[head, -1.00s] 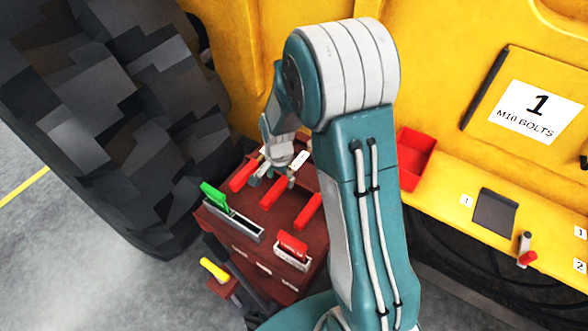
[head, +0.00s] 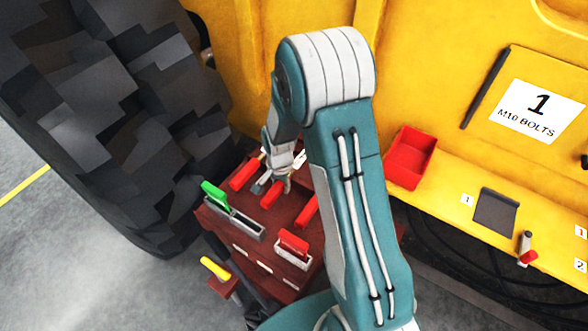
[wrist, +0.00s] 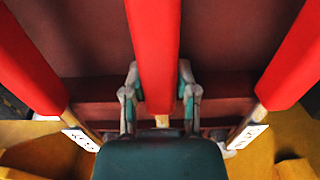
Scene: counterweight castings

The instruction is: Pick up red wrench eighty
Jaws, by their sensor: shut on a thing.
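Three red-handled wrenches lie side by side on the dark red tool chest. My gripper (head: 281,183) is down at the middle red wrench (head: 270,196). In the wrist view its two fingers (wrist: 158,84) are shut on the red handle of that wrench (wrist: 155,40), one on each side. The left wrench (head: 243,175) and the right wrench (head: 307,211) lie apart from the fingers. Their pale tags show in the wrist view but are too small to read. The middle wrench's far end and any tag on it are hidden by my gripper.
The dark red chest top (head: 268,222) also holds a grey tray (head: 247,225) with a green-handled tool and a small bin (head: 293,248) with red contents. A big tyre (head: 120,110) stands left. The yellow machine body (head: 440,60) is close behind, with an empty-looking red bin (head: 411,158).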

